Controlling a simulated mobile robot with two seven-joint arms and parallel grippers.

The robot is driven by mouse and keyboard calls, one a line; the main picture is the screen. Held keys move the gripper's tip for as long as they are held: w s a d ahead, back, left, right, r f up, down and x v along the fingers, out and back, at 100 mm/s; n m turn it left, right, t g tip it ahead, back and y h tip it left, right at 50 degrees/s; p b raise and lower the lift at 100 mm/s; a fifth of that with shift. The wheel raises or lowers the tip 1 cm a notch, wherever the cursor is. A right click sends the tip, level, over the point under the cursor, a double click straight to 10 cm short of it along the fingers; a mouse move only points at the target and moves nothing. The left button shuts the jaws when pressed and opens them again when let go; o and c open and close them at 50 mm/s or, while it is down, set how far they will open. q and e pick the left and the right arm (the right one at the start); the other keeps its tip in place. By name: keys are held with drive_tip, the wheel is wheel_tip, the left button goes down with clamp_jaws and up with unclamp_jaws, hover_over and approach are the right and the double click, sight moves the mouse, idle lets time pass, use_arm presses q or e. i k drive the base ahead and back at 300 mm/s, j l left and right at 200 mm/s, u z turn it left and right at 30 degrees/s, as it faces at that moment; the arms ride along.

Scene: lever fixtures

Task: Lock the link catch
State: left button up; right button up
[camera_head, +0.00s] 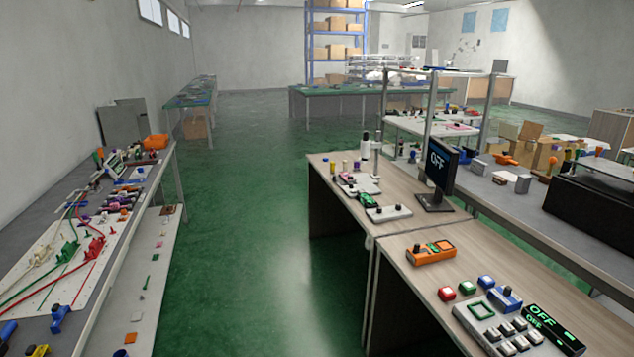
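I cannot make out for certain which fixture is the link catch. The left bench carries a pale board (48,262) with small lever-like fixtures on it: a green one (68,252), a red one (95,249) and a cream one (42,254). They are too small to tell whether any is locked. A blue fixture (59,318) sits near that bench's front end. On the right desk an orange box with dark knobs (431,253) stands behind several coloured buttons. Neither of my grippers is in view.
The green floor (255,250) between the left bench and the wooden desks (455,235) is clear. A monitor reading OFF (438,172) stands on the desk. A grey workbench (540,215) with loose items runs behind it. Blue shelving (336,45) stands at the back.

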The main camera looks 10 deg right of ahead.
sight(568, 152)
drive_tip(key=i+z, duration=0.25)
drive_tip(key=i, duration=0.4)
drive_tip(key=i+j+z, duration=0.25)
drive_tip(key=i, duration=0.35)
drive_tip(key=i+l+z, duration=0.1)
drive_tip(key=i+z, duration=0.7)
drive_tip(key=z, duration=0.15)
drive_tip(key=u, duration=8.4)
